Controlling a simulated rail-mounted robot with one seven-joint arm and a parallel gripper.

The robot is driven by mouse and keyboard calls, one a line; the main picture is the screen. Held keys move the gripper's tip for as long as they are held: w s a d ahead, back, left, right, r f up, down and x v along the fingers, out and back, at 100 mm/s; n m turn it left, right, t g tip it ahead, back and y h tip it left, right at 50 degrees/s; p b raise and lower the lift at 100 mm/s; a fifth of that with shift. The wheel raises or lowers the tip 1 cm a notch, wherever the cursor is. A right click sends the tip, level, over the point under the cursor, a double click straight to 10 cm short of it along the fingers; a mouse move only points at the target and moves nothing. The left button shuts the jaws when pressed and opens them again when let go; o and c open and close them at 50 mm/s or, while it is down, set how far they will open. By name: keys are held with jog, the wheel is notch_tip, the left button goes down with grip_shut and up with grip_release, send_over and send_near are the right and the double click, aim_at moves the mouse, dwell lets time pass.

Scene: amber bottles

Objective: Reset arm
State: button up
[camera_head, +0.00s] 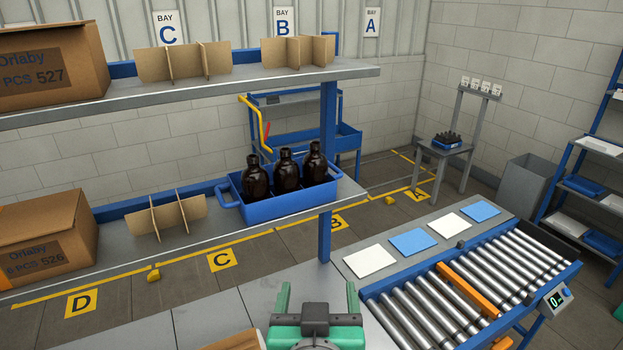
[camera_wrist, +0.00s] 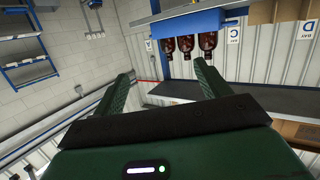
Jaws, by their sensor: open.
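My gripper (camera_head: 318,299) is at the bottom middle of the head view, with its two green fingers spread apart and nothing between them. In the wrist view my gripper (camera_wrist: 163,82) is also open and empty. Three amber bottles (camera_head: 287,172) stand upright in a blue tote (camera_head: 275,208) on the lower shelf, beyond my gripper and apart from it. In the wrist view the three bottles (camera_wrist: 187,46) appear upside down under the blue tote (camera_wrist: 190,22), past the fingertips.
The shelf unit (camera_head: 345,190) holds cardboard boxes (camera_head: 45,235) and cardboard dividers (camera_head: 165,217). A roller conveyor (camera_head: 480,285) with an orange bar lies at right, beside white and blue pads (camera_head: 413,242). A grey bin (camera_head: 528,180) stands at the far right.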

jog(key=s+r+t, duration=0.4)
jog(key=s+r, duration=0.2)
jog(key=r, duration=0.6)
jog(key=s+r+t, duration=0.5)
jog(key=s+r, duration=0.2)
jog(key=r, duration=0.4)
notch_tip(320, 180, up, 18)
jog(key=a+y+p, duration=0.1)
jog(key=p, duration=1.5)
jog(key=shift+s+p, duration=0.25)
jog(key=shift+p, duration=0.1)
